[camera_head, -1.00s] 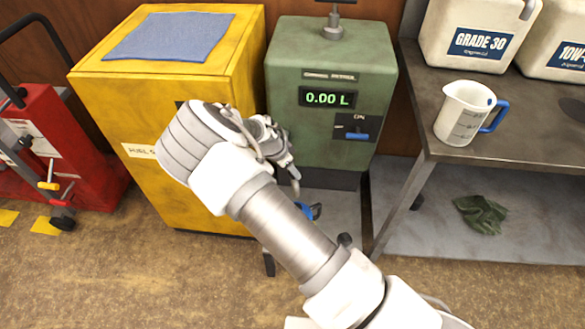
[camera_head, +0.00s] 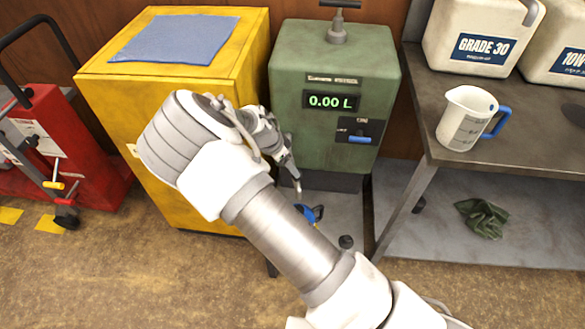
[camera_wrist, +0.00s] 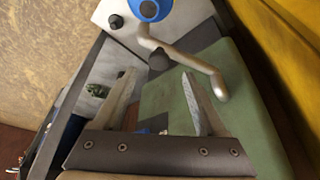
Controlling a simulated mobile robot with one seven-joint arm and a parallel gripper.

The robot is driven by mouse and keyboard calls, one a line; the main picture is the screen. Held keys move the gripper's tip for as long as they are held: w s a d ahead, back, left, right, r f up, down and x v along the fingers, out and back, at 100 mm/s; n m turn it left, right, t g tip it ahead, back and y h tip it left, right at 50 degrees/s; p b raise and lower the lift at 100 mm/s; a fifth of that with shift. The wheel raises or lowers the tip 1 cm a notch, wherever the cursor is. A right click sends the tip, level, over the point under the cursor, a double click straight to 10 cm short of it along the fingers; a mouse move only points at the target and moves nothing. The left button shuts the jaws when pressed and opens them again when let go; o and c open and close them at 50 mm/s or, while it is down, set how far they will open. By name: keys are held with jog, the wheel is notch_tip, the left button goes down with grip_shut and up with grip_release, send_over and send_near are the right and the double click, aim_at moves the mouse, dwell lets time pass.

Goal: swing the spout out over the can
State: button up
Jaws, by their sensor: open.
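The spout (camera_wrist: 188,60) is a bent silver pipe with a dark knob, crossing the wrist view just beyond my fingertips. Its lower end lies near the green dispenser (camera_wrist: 180,105); its upper end reaches the edge of the blue can (camera_wrist: 152,9) in that view. I cannot tell whether the tip is over the can's opening. My gripper (camera_wrist: 160,76) is open, with the knob showing between its fingertips; no clear contact is seen. In the head view my arm hides most of the spout, and the can (camera_head: 316,213) shows only partly, low in front of the dispenser (camera_head: 335,65).
The dispenser's display reads 0.00 L. A yellow cabinet (camera_head: 105,110) with a blue cloth stands left of it. A metal bench (camera_head: 510,130) with a measuring jug (camera_head: 465,118) and white jugs is at right. A red cart (camera_head: 80,165) stands at far left.

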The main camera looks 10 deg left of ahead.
jog(key=p+v, duration=0.1)
jog(key=v, duration=1.1)
jog(key=shift+p, duration=0.35)
jog(key=s+d+r+n+g+y+p, duration=0.1)
jog(key=s+d+r+n+y+p, duration=0.3)
jog(key=d+r, duration=0.6)
jog(key=s+d+r+y+p, duration=0.1)
jog(key=s+d+r, duration=0.5)
jog(key=r, duration=0.8)
jog(key=s+d+r+n+t+h+p, duration=0.1)
jog(key=s+d+r+n, duration=0.1)
jog(key=s+d+r, duration=0.3)
jog(key=s+d+r+n+t+p, duration=0.2)
jog(key=s+d+r, duration=0.3)
jog(key=s, duration=0.4)
jog(key=shift+r+n+t+h, duration=0.3)
jog(key=shift+n+h, duration=0.1)
jog(key=shift+n, duration=0.4)
jog(key=shift+d, duration=0.1)
